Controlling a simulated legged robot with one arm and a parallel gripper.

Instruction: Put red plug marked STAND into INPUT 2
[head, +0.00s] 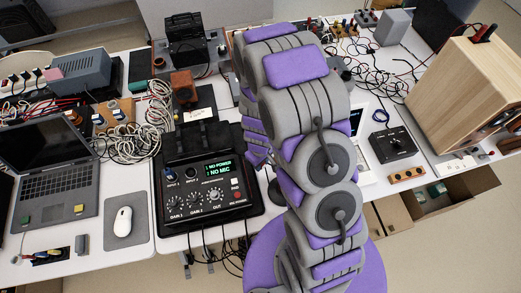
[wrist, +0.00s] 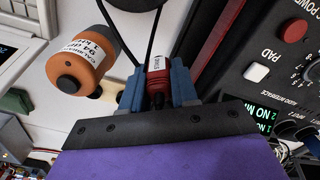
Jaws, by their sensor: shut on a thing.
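In the wrist view my gripper (wrist: 157,88) has its blue fingers closed on a red plug (wrist: 158,66) with a white label and a dark end. The label is too small to read surely. In the head view my arm hides the gripper and plug. The black audio interface (head: 243,207) stands left of my arm. Its INPUT 2 socket (head: 191,178) is on the top face, right of INPUT 1 (head: 171,178), which seems to have something blue at it. In the wrist view the interface (wrist: 237,85) is at the right, apart from the plug.
An orange cylinder (wrist: 80,66) labelled as a calibrator is close left of my gripper. A laptop (head: 62,190) and a mouse (head: 122,221) are on the table left of the interface. Coiled cables (head: 135,135) lie behind. A wooden speaker box (head: 462,88) stands right.

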